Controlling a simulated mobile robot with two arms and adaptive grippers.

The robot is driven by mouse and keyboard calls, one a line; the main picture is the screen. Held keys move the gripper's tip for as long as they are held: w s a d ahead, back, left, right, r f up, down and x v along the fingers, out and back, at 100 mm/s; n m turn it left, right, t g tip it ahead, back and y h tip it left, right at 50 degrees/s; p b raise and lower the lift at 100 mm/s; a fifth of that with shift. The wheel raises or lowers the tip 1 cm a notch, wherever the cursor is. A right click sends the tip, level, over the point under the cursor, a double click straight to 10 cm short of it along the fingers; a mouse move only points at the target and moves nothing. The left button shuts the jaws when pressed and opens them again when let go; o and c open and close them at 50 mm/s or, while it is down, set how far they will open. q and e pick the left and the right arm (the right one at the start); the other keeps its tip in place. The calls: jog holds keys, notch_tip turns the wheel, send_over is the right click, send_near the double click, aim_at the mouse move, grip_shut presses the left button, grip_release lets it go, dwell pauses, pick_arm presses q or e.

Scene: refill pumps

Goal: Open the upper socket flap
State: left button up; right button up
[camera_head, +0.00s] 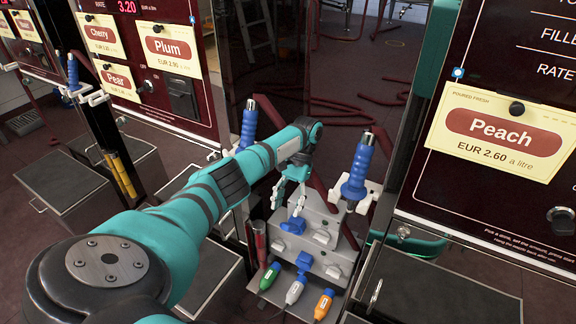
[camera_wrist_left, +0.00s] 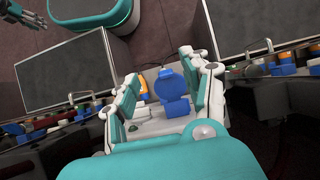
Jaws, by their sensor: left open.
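The grey socket box (camera_head: 318,222) stands low in the middle of the head view, with a blue flap (camera_head: 293,226) on its upper part and a second blue flap (camera_head: 304,261) lower down. My left gripper (camera_head: 289,207) is open just above the upper blue flap, pointing down. In the left wrist view a blue flap (camera_wrist_left: 171,90) shows between its two spread fingers (camera_wrist_left: 166,95). I cannot tell whether they touch it. A gripper, apparently my right one (camera_wrist_left: 24,16), shows small at the upper left of the left wrist view; its jaw state is unclear.
Green (camera_head: 270,276), white (camera_head: 295,289) and orange (camera_head: 324,304) plugs are below the box. Blue-handled nozzles stand behind it on the left (camera_head: 248,126) and right (camera_head: 358,172). The Peach panel (camera_head: 487,130) is at the right, with a dark tray (camera_head: 440,290) below.

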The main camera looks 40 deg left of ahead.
pick_arm(q)
notch_tip(320, 180, up, 2)
jog(key=shift+r, duration=0.2)
dwell(0.6)
